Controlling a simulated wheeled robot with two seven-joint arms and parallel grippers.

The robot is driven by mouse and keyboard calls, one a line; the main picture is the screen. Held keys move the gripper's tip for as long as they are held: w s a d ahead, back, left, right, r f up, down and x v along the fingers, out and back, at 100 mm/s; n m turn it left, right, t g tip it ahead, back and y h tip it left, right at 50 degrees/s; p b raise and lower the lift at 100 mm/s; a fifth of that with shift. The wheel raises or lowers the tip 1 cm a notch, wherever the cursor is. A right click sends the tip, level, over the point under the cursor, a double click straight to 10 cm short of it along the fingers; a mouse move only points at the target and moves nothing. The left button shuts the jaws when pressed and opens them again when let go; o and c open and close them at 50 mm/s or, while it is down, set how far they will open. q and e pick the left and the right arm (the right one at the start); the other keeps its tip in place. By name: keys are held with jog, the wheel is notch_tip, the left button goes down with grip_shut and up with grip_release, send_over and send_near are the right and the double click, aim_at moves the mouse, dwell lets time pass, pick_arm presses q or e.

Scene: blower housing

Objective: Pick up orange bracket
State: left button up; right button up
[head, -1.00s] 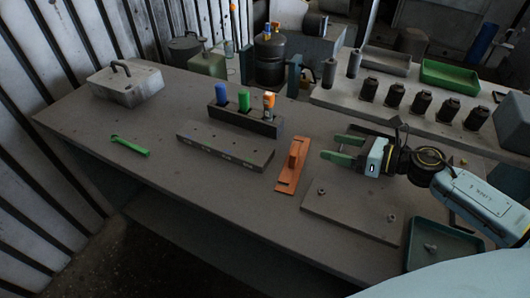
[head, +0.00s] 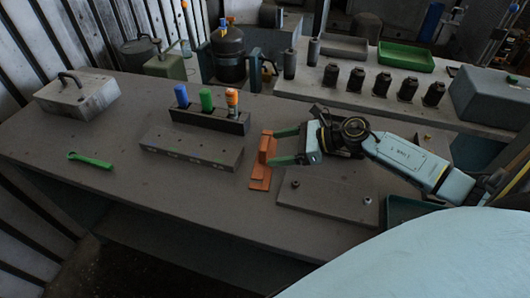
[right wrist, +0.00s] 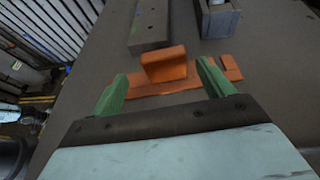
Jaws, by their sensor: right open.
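The orange bracket (head: 264,160) lies on the grey workbench, its upright tab standing up from a flat base. My right gripper (head: 273,146) is open, with its green fingertips at the bracket's right side in the head view. In the right wrist view the bracket's raised tab (right wrist: 165,64) shows between and just beyond the two green fingers (right wrist: 160,82). The fingers overlap the bracket's base in that picture; I cannot tell whether they touch it. My left gripper is not in view.
A grey block (head: 192,152) lies left of the bracket, with a dark holder (head: 208,122) of coloured-handled tools behind it. A flat plate (head: 325,205) with bolts lies at the front right. A green wrench (head: 90,160) and a metal box (head: 78,97) are at the left.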

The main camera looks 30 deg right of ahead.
aim_at(268, 148)
jog(key=x, duration=0.5)
jog(key=shift+w+d+f, duration=0.2)
jog(key=shift+d+f, duration=0.05)
jog(key=shift+d, duration=0.05)
jog(key=shift+c, duration=0.4)
jog(key=c, duration=1.1)
